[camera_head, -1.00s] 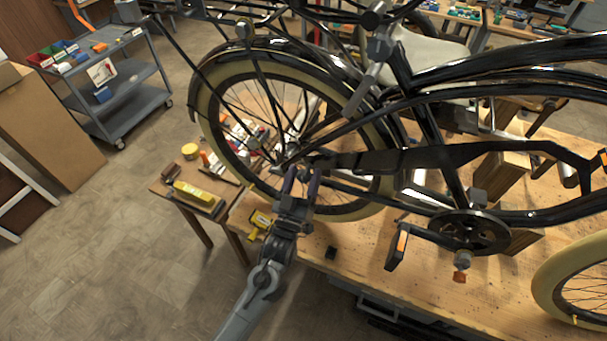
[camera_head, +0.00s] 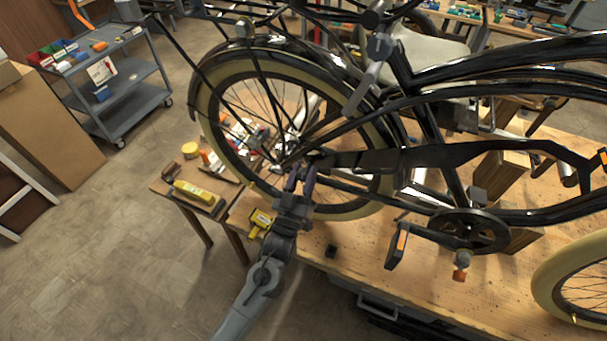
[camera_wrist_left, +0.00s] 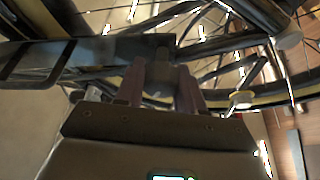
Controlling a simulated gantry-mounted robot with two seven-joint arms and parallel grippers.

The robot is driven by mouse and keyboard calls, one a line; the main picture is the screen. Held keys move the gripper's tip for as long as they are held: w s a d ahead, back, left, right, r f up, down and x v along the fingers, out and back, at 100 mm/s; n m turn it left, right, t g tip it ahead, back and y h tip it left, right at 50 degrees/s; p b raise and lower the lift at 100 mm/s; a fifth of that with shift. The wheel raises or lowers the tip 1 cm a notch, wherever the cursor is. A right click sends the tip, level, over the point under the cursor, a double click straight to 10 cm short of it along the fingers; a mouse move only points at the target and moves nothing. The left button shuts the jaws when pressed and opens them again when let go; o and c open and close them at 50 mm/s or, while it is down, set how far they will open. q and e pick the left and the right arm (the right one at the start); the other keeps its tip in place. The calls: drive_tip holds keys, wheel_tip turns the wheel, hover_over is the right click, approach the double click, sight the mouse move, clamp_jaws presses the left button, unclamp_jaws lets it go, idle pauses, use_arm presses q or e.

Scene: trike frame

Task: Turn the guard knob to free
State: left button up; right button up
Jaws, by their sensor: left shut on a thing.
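The trike's black chain guard (camera_head: 430,156) runs from the rear wheel hub toward the crank. My left gripper (camera_head: 302,176) is at its rear end, beside the wheel hub. In the left wrist view, the fingers (camera_wrist_left: 161,86) are closed on a small dark piece, which appears to be the guard knob (camera_wrist_left: 161,77). The knob is mostly hidden between the fingers, and its turned angle cannot be read. My right gripper is not seen.
The rear wheel (camera_head: 213,130) and its spokes are close behind my left gripper. The crank and pedal (camera_head: 396,250) are to the right. A yellow tool (camera_head: 260,220) lies near the bench's left edge.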

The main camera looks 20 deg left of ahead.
use_arm(q)
drive_tip(key=shift+m, duration=0.3)
drive_tip(key=m+h+p, duration=0.1)
drive_tip(key=m+h, duration=0.2)
drive_tip(key=m, duration=0.2)
drive_tip(key=shift+m, duration=0.3)
drive_tip(key=m+g+h+p, duration=0.1)
drive_tip(key=m+h, duration=0.2)
drive_tip(key=m, duration=0.3)
drive_tip(key=shift+m+p, duration=0.3)
drive_tip(key=shift+p, duration=0.1)
drive_tip(key=m+g+h+p, duration=0.1)
drive_tip(key=m, duration=0.2)
drive_tip(key=m+g+h+p, duration=0.1)
drive_tip(key=m, duration=0.1)
drive_tip(key=shift+m, duration=0.4)
drive_tip(key=shift+f+m+g+h+p, duration=0.1)
drive_tip(key=shift+m+g+h+p, duration=0.3)
drive_tip(key=shift+m, duration=0.85)
drive_tip(key=shift+m+g+h+p, duration=0.1)
drive_tip(key=shift+m+g+p, duration=0.45)
drive_tip(key=shift+m, duration=0.7)
drive_tip(key=o, duration=1)
drive_tip(key=shift+o, duration=0.2)
